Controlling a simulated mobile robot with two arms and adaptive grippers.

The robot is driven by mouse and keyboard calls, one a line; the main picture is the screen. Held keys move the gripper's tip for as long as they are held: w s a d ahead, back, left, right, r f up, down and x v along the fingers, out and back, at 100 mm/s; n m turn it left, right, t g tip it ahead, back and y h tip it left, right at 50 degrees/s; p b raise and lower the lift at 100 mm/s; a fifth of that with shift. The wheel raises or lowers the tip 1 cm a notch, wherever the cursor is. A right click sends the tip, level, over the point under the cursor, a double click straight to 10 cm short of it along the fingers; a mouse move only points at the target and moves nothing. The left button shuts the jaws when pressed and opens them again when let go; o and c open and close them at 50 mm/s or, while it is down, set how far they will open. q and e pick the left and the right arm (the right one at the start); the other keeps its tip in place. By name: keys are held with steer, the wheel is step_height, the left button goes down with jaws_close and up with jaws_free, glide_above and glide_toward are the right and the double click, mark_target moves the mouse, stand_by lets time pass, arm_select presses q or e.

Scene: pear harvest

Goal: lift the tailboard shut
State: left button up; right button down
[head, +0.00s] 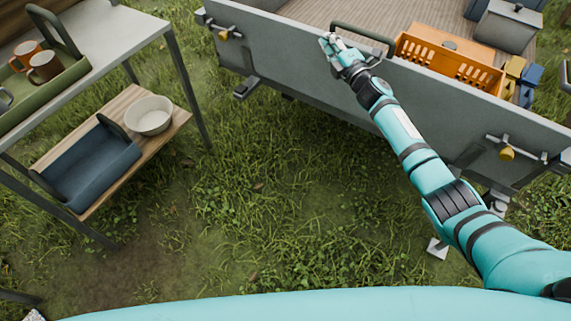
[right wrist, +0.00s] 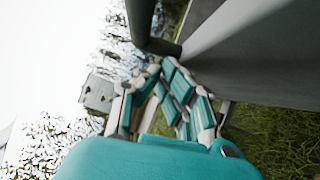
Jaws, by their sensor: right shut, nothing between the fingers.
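The grey tailboard (head: 300,60) runs along the back of the wooden cargo bed in the head view. It stands upright or nearly so; I cannot tell if it is flush with the sides. A dark green handle (head: 362,32) is at its top edge. Yellow-knobbed latches sit near its left end (head: 228,33) and right end (head: 506,152). My right gripper (head: 330,42) is shut and empty at the tailboard's top edge, by the handle's left end; contact is unclear. In the right wrist view, the gripper (right wrist: 168,100) is beside the grey board (right wrist: 265,50). My left gripper is not in view.
An orange crate (head: 450,58) and a grey box (head: 506,28) stand in the bed. At left, a metal table (head: 110,38) holds a green tray with mugs; its lower shelf holds a white bowl (head: 148,115) and blue bin (head: 90,168). Grass between is clear.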

steer(key=w+d, duration=0.1)
steer(key=w+d+b, duration=0.1)
steer(key=shift+w+d+r, duration=0.15)
steer(key=shift+w+d, duration=0.05)
steer(key=shift+w, duration=0.1)
steer(key=shift+w+d+r, duration=0.15)
steer(key=shift+w+r, duration=0.1)
steer(key=shift+r, duration=0.05)
stand_by(0.4)
